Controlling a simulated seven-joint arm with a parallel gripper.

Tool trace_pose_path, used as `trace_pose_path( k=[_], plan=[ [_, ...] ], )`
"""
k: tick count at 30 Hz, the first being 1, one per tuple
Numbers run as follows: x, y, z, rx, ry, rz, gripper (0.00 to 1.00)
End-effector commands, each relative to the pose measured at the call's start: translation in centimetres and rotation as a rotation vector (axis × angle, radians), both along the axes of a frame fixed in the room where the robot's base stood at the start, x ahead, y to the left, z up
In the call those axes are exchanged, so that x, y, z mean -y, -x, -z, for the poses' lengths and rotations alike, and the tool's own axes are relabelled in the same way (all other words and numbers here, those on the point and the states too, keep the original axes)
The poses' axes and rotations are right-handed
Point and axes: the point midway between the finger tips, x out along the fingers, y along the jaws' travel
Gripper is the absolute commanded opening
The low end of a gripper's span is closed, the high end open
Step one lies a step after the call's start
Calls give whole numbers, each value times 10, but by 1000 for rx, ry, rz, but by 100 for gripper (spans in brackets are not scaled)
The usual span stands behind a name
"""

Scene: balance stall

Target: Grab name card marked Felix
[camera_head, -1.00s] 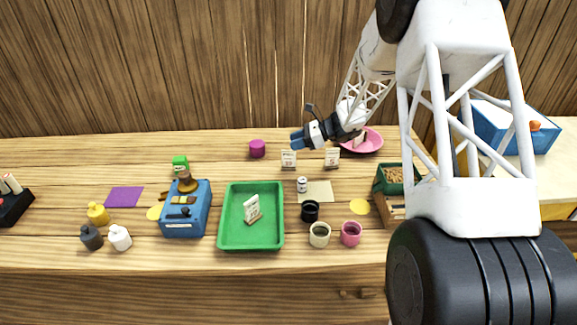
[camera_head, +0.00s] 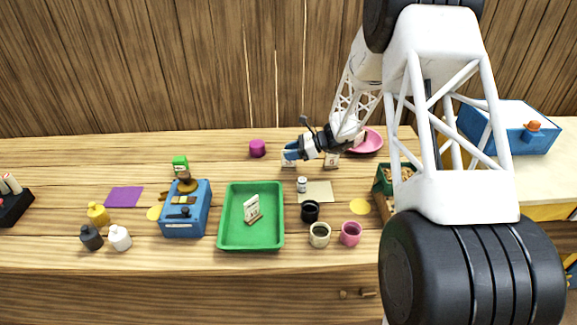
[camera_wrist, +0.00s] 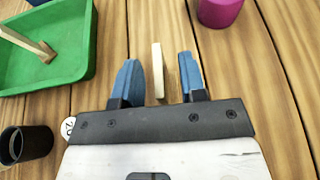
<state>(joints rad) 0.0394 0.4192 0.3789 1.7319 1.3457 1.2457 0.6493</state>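A small white name card (camera_head: 288,164) stands at the back middle of the table, partly hidden under my gripper (camera_head: 290,153). In the wrist view the card (camera_wrist: 157,72) shows edge-on between the two blue fingers of my gripper (camera_wrist: 158,75). The gripper is open, with a gap on each side of the card. The names on the cards are too small to read.
A purple cylinder (camera_head: 257,149) stands left of the gripper. A pink bowl (camera_head: 370,143) is behind and to the right. A small white jar (camera_head: 302,185), a black cup (camera_head: 310,211) and a beige sheet (camera_head: 322,191) lie in front. The table left of the purple cylinder is clear.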

Motion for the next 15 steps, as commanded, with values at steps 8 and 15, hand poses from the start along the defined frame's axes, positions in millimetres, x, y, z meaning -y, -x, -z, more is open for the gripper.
trace_pose_path(
  k=[8, 15],
  plan=[
    [-9, 0, 4, -1, 0, 0, 38],
    [-9, 0, 4, -1, 0, 0, 38]
  ],
)
